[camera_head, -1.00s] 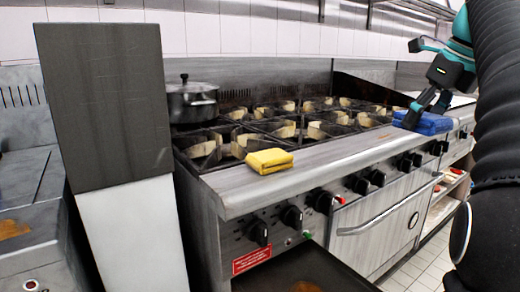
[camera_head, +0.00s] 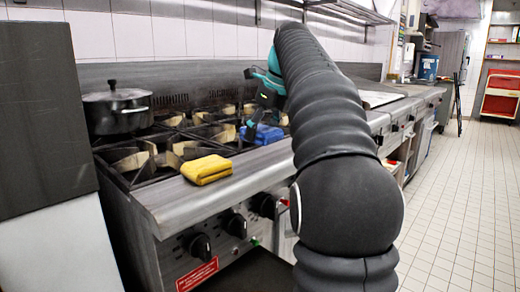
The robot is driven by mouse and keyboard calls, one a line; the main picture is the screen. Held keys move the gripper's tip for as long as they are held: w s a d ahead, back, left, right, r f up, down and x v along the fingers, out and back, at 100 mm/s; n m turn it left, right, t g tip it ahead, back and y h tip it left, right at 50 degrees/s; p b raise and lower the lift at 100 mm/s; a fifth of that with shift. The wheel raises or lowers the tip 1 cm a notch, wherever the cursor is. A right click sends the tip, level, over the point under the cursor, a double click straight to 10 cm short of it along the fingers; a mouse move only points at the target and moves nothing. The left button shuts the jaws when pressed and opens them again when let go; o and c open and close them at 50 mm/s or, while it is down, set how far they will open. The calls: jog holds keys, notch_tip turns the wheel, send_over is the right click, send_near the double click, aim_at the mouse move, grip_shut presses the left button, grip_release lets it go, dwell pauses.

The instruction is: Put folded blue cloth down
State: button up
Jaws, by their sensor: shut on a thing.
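The folded blue cloth (camera_head: 264,134) is at the front edge of the stove burners, to the right of the yellow cloth. My gripper (camera_head: 253,122) is above it, shut on the blue cloth. The arm hides part of the gripper and the area to its right. I cannot tell whether the cloth touches the stove or hangs just above it. The stove's steel front ledge (camera_head: 170,207) runs below the burners.
A folded yellow cloth (camera_head: 207,169) lies on the front ledge. A lidded dark pot (camera_head: 116,110) stands on the back left burner. A dark panel (camera_head: 40,115) rises at the left. The tiled floor (camera_head: 460,200) at the right is clear.

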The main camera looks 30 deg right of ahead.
aim_at(259, 158)
jog(key=shift+w+a+f, duration=0.15)
jog(key=shift+w+f, duration=0.25)
jog(key=shift+f+b, duration=0.8)
jog(key=shift+f, duration=1.05)
jog(key=shift+f, duration=0.1)
jog(key=o, duration=1)
jog(key=p+v, duration=0.2)
jog(key=v, duration=0.8)
jog(key=shift+v, duration=1.1)
